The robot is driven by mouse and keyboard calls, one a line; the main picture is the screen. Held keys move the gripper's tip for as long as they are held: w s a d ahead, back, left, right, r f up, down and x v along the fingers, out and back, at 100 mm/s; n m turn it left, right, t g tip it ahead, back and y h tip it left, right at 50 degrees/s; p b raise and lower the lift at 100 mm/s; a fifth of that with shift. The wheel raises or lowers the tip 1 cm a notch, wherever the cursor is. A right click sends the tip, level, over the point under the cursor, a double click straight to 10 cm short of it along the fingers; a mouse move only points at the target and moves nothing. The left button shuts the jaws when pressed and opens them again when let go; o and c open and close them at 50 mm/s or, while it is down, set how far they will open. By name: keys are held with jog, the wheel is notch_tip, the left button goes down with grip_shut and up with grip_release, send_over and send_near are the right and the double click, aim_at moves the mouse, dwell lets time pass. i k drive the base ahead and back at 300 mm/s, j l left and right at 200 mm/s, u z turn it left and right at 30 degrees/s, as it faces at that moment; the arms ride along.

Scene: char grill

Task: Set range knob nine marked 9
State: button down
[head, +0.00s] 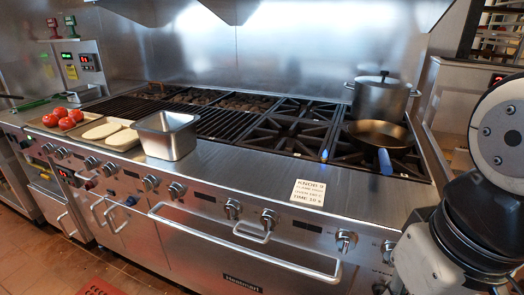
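A row of round metal knobs runs along the stainless range front, from the left knobs (61,153) past the middle knobs (177,190) to the right knobs (345,240). Their markings are too small to read, so I cannot tell which is marked 9. A white card (308,193) on the front ledge reads "KNOB 9" at the top, with smaller lines about flame, oven and time. My arm stands at the right edge, close to the rightmost knobs. My gripper is not in view.
A long oven handle (240,243) sticks out below the knobs. A steel pan (166,136), tomatoes (68,118) and pale flat pieces (101,131) sit at left. A lidded pot (381,99) and a blue-handled skillet (376,134) stand at right. The ledge's middle is clear.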

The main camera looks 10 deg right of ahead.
aim_at(346, 240)
jog(key=z, duration=0.3)
jog(key=k+l+z, duration=0.15)
jog(key=l, duration=0.15)
jog(key=k+l+z, duration=0.3)
jog(key=l, duration=0.3)
jog(key=i+j+z, duration=0.1)
jog(key=i, duration=0.2)
